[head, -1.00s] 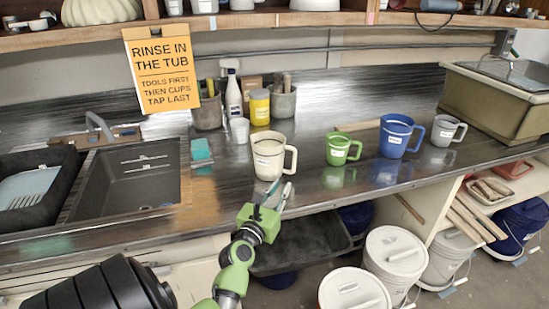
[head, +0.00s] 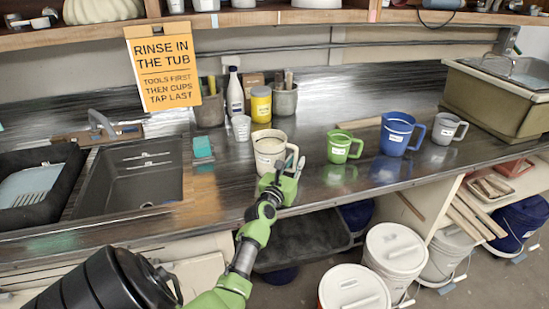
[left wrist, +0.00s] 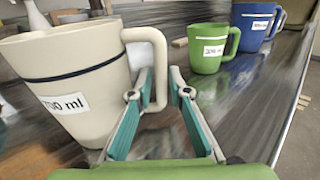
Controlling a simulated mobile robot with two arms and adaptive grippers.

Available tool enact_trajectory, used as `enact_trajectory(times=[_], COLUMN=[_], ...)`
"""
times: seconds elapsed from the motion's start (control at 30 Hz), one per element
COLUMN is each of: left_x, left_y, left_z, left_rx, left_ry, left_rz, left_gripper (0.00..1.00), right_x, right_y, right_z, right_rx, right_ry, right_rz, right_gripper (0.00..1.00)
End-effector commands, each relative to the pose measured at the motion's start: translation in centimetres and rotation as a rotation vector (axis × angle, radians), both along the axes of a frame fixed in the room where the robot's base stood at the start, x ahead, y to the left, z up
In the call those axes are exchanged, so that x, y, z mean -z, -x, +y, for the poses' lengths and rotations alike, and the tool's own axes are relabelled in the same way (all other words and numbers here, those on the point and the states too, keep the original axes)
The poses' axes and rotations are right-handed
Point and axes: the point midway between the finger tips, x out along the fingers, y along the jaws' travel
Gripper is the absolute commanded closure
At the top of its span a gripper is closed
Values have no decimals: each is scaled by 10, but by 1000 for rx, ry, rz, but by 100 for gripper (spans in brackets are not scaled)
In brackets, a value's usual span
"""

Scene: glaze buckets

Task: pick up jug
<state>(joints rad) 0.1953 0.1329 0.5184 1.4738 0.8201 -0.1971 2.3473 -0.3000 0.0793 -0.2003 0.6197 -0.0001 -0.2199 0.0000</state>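The cream jug (head: 268,150) stands upright on the dark counter, with its handle on the right. In the left wrist view the cream jug (left wrist: 75,75) fills the left side, and its white label ends in "00 ml". My left gripper (head: 286,166) is at the jug's handle side. In the left wrist view its two fingers (left wrist: 160,85) are apart, one on each side of the lower handle, with a gap visible. I cannot tell whether either finger touches the handle. My right gripper is not in view.
A green mug (head: 338,147), a blue jug (head: 396,134) and a grey mug (head: 441,130) stand to the right. A white cup (head: 241,128) and yellow jar (head: 261,105) are behind. A sink (head: 130,180) lies left. Lidded buckets (head: 395,250) stand below the counter.

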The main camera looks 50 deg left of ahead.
Motion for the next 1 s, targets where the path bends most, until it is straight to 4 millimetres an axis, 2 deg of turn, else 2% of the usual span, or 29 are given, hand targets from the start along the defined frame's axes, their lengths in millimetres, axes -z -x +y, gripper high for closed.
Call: enact_trajectory(times=[0.13,0.17,0.2,0.23,0.4,0.43,0.73,1.0], left_x=[0,0,0,0,1,-6,-3,-9], left_y=[0,0,0,0,0,0,0,-5], left_z=[0,0,0,0,0,1,-1,-6], left_rx=[0,0,0,0,0,-3,0,4], left_ry=[0,0,0,1,2,-6,2,7], left_rz=[0,0,0,0,0,-8,-4,-2], left_gripper=[82,85,95,100,100,100,100,100], right_x=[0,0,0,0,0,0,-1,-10], right_y=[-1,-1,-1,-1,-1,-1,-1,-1], right_z=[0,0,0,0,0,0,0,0], right_rx=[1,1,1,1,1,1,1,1], right_ry=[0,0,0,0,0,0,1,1], right_rz=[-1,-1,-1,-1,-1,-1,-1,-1], right_gripper=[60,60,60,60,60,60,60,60])
